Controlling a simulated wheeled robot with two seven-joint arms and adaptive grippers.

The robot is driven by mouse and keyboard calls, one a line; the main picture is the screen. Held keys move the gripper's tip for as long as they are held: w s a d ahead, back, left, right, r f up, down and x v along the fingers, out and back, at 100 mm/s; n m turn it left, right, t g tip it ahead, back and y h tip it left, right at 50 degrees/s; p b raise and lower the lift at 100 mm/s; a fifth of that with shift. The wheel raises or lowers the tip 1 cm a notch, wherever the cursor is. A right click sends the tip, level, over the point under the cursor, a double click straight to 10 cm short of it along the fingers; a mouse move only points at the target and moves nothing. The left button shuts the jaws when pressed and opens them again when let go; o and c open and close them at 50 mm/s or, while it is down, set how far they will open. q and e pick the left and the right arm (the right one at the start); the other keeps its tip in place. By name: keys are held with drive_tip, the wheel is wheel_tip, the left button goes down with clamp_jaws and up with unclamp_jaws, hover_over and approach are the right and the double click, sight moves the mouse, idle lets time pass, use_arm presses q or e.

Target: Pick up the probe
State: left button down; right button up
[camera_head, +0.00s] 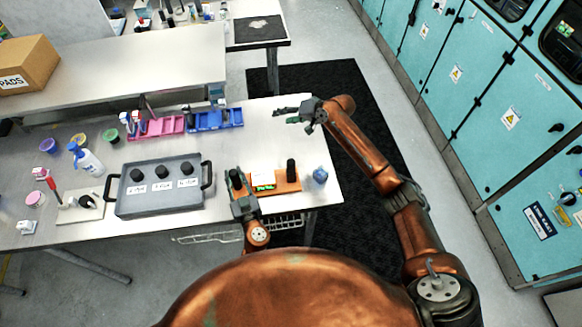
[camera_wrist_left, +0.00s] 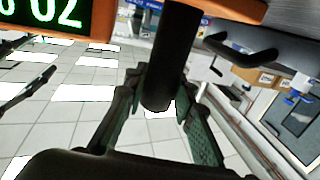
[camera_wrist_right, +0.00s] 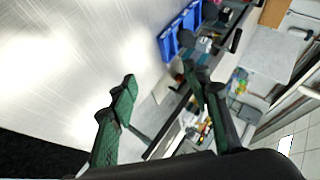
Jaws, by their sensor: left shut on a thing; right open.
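A black cylinder, which looks like the probe (camera_wrist_left: 174,55), stands between the fingers of my left gripper (camera_wrist_left: 160,95) in the left wrist view. The fingers are shut on it. In the head view my left gripper (camera_head: 238,188) is at the left end of an orange instrument (camera_head: 284,184) with a green lit display (camera_head: 264,187). The display also shows in the left wrist view (camera_wrist_left: 50,14). I cannot tell whether the probe is clear of the instrument. My right gripper (camera_head: 302,112) is open and empty above the table's far right part; it also shows in the right wrist view (camera_wrist_right: 160,84).
A second black cylinder (camera_head: 291,170) stands on the instrument's right end, beside a blue object (camera_head: 320,175). A grey box with black knobs (camera_head: 158,203) sits left of my left gripper. Blue (camera_head: 228,126) and pink trays stand behind.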

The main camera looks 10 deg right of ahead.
drive_tip(key=s+a+r+n+g+h, duration=0.25)
drive_tip(key=s+a+r+g, duration=0.2)
drive_tip(key=s, duration=0.35)
drive_tip(key=n+g+h, duration=0.2)
drive_tip(key=h, duration=0.4)
approach(291, 161)
drive_tip(key=shift+d+f, duration=0.15)
drive_tip(key=shift+d, duration=0.15)
drive_tip(key=shift+s+d+f, duration=0.2)
drive_tip(key=shift+f, duration=0.05)
wheel_tip(291, 161, down, 5)
drive_tip(key=shift+f, duration=0.15)
drive_tip(key=shift+w+a+f, duration=0.1)
drive_tip(key=shift+a+f, duration=0.05)
drive_tip(key=shift+f, duration=0.85)
drive_tip(key=shift+w+a+f, duration=0.1)
drive_tip(key=shift+a+f, duration=0.05)
drive_tip(key=shift+f, duration=0.9)
drive_tip(key=shift+w+a+f, duration=0.1)
drive_tip(key=shift+a+f, duration=0.05)
drive_tip(key=shift+f, duration=0.85)
drive_tip(key=shift+c, duration=0.6)
clamp_jaws()
